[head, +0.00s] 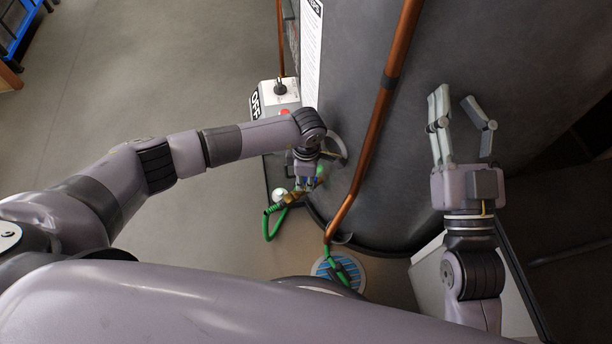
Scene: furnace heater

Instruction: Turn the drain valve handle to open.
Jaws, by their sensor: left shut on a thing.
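The drain valve (297,198) is a small brass fitting low on the side of the big grey tank (440,60). A green hose (274,225) runs from it. My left gripper (304,184) is at the valve, shut on what appears to be its handle, which the fingers and wrist mostly hide. I cannot tell how far the handle is turned. My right gripper (462,108) is open and empty, raised in front of the tank at the right, away from the valve.
A copper pipe (385,95) runs down the tank just right of my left gripper. A white control box (276,97) with a red button and an OFF label stands behind my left forearm. The hose ends at a blue floor drain (325,266). Open floor lies left.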

